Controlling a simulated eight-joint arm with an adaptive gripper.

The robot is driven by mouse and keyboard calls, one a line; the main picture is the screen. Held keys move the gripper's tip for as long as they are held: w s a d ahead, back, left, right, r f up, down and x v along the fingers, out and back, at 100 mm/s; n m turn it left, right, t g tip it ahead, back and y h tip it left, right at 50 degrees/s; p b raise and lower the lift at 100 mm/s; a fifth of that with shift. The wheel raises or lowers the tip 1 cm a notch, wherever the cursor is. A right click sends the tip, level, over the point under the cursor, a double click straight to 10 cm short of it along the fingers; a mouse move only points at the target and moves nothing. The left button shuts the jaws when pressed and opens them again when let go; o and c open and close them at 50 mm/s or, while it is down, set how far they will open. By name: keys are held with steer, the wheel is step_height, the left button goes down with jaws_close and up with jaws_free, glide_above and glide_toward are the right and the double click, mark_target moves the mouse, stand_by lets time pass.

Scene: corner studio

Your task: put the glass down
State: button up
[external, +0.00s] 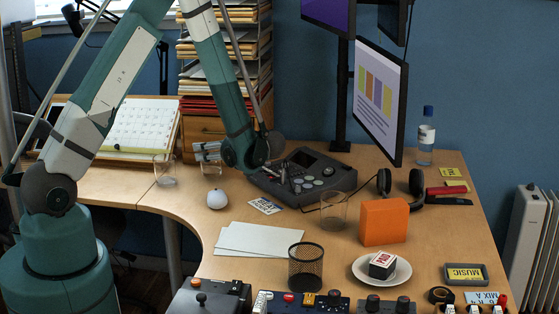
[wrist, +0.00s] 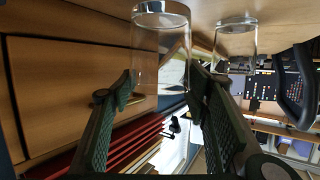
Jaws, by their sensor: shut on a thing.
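My gripper (external: 206,150) is low over the back of the desk, in front of the wooden drawers, shut on a clear glass (external: 209,169). In the wrist view, which looks upside down, the held glass (wrist: 159,50) stands between the two fingers (wrist: 160,92). The glass looks upright, with its base close to the desk; I cannot tell whether it touches. A second clear glass (external: 165,173) stands to the left, apart from my gripper. It also shows in the wrist view (wrist: 236,42). A third clear glass (external: 334,210) stands mid-desk.
A white mouse-like object (external: 217,199) lies just in front of the held glass. A control panel (external: 303,174) sits to the right of my gripper. The drawers (external: 190,133) stand close behind. A calendar (external: 142,125) is at the left. Bare desk lies between the left glass and the mouse-like object.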

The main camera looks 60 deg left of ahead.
steer(key=shift+f, duration=0.75)
steer(key=shift+f, duration=0.15)
steer(key=o, duration=1.4)
steer(key=shift+v, duration=0.85)
steer(key=p+v, duration=0.2)
steer(key=v, duration=0.8)
steer(key=shift+r, duration=0.2)
steer(key=shift+d, duration=0.1)
steer(key=shift+r, duration=0.15)
